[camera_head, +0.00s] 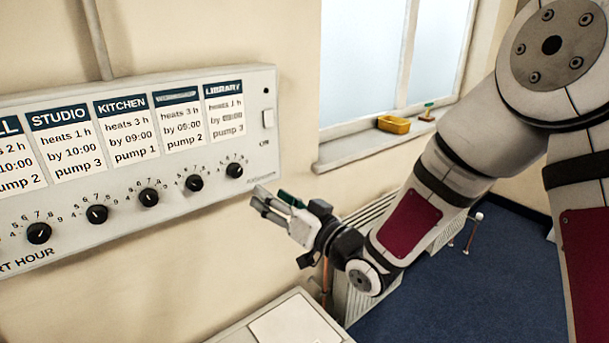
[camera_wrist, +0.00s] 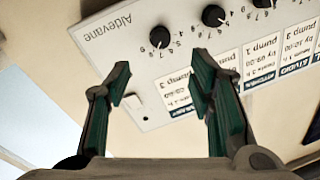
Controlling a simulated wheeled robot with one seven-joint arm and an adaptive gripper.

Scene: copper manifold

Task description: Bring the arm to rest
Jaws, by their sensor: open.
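My gripper (camera_head: 268,203) is at the end of my arm, just below and right of the control panel's lower right corner in the head view. In the wrist view my gripper (camera_wrist: 160,88) shows two green-lined fingers apart, with nothing between them. The control panel (camera_head: 255,90) is white and wall-mounted, with labelled cards and a row of black knobs. It also shows upside down in the wrist view (camera_wrist: 120,45), beyond the fingers. The rightmost knob (camera_head: 234,170) is nearest my gripper and appears apart from it; it shows in the wrist view (camera_wrist: 159,37).
A white radiator (camera_head: 355,297) stands below, behind my forearm. A pale surface (camera_head: 285,325) is at the bottom. Blue floor (camera_head: 480,300) lies open at right.

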